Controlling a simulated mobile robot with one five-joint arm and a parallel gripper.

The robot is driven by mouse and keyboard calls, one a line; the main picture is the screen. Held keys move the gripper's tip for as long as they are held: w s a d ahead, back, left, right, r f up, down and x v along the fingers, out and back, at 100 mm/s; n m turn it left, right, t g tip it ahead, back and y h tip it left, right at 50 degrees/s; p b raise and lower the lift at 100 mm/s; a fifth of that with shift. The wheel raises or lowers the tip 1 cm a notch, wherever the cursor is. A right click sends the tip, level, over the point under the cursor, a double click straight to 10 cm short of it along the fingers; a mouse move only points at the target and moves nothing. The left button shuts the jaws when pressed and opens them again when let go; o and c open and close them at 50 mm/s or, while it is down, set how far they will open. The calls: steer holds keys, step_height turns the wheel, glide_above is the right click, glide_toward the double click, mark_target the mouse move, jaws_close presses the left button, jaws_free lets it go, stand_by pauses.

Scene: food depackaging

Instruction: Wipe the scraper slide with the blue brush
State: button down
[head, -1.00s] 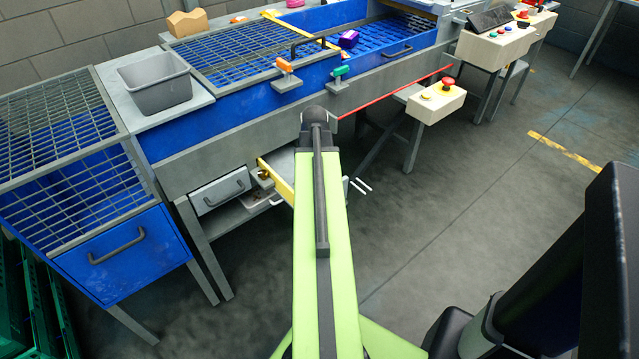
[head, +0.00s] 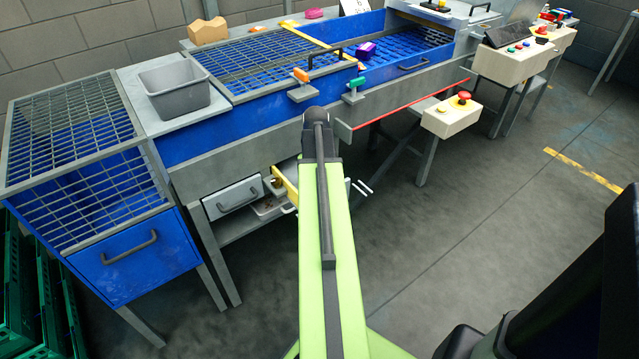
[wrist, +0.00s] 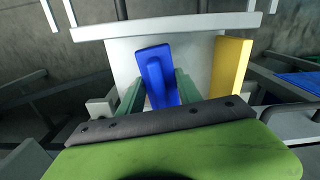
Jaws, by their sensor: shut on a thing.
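The blue brush (wrist: 155,72) shows in the wrist view between the green fingers of my gripper (wrist: 160,90), which is shut on it. A pale sloping panel with a raised yellow side, apparently the scraper slide (wrist: 206,62), lies behind the brush in the wrist view. I cannot tell whether the brush touches it. In the head view the yellow edge of the slide (head: 286,184) shows under the machine, left of my arm. My arm hides the gripper and brush there.
A white drawer (head: 233,197) and a small tray are left of the slide. A grey bin (head: 175,90) stands on the worktop beside blue grids. A control box with a red button (head: 452,115) is at the right.

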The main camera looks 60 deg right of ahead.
steer(key=shift+w+a, duration=0.25)
steer(key=shift+a, duration=0.55)
steer(key=shift+s+a+r, duration=0.1)
steer(key=shift+s+a, duration=0.2)
steer(key=shift+s, duration=0.6)
steer(key=shift+s+a, duration=0.25)
steer(key=shift+s, duration=0.65)
steer(key=shift+s+a, duration=0.35)
steer(key=shift+s, duration=0.6)
steer(key=shift+s+a, duration=0.3)
steer(key=shift+s, duration=0.6)
step_height(320, 180, up, 6)
steer(key=p, duration=0.6)
steer(key=shift+w, duration=0.1)
step_height(320, 180, up, 3)
steer(key=p, duration=0.3)
